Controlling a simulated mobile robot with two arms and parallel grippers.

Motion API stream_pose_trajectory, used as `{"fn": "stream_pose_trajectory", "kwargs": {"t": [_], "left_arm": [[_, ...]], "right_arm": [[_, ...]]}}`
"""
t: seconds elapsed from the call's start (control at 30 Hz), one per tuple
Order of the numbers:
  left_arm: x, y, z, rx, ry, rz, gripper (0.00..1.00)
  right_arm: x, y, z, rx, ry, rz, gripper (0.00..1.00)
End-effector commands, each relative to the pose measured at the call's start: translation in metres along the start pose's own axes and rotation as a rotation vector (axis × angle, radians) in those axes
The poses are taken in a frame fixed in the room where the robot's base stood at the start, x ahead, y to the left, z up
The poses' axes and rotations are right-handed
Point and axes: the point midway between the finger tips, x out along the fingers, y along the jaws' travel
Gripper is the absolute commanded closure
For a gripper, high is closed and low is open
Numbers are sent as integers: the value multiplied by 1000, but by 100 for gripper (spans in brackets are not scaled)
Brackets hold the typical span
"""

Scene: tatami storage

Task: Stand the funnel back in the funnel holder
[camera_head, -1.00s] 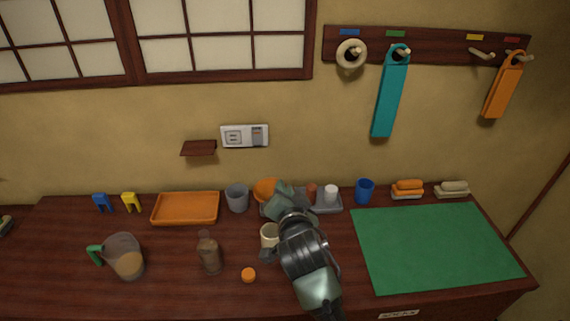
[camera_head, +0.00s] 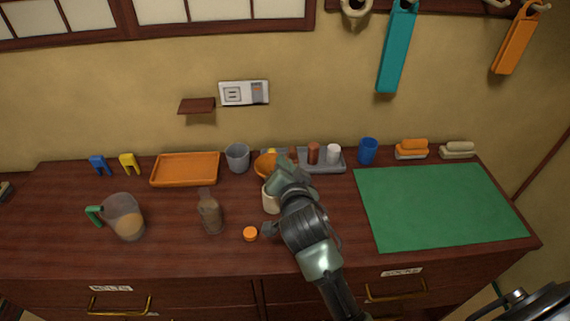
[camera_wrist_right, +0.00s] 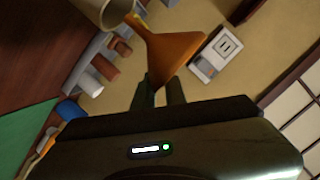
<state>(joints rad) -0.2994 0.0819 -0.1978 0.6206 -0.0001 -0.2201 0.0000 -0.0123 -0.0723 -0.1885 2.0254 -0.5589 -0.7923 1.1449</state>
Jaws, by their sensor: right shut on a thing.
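The orange funnel (camera_head: 264,165) is in my right gripper (camera_head: 279,178), shut on its side. In the right wrist view the funnel (camera_wrist_right: 178,52) is tilted in that picture, and the right gripper's fingertips (camera_wrist_right: 160,88) meet its cone. Its narrow yellowish end is close to the rim of a cream cup-shaped holder (camera_wrist_right: 108,8), which looks like the funnel holder. I cannot tell whether they touch. In the head view this holder (camera_head: 270,201) stands on the table just below the funnel, partly hidden by my right gripper.
A grey cup (camera_head: 237,158) and a grey tray (camera_head: 328,167) with small containers stand close behind. A bottle (camera_head: 210,214), an orange cap (camera_head: 250,234) and a jug (camera_head: 124,218) are in front and left. A green mat (camera_head: 437,207) lies clear at right.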

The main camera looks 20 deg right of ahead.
Motion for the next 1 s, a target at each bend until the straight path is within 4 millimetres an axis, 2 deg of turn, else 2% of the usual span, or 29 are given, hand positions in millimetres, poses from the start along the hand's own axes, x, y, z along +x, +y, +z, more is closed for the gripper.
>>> {"fn": "stream_pose_trajectory", "kwargs": {"t": [0.4,1.0], "left_arm": [[26,1,2,0,0,0,63],[46,4,4,2,0,4,63]], "right_arm": [[7,17,21,-1,-1,-1,100],[15,35,42,1,0,-1,100]]}}
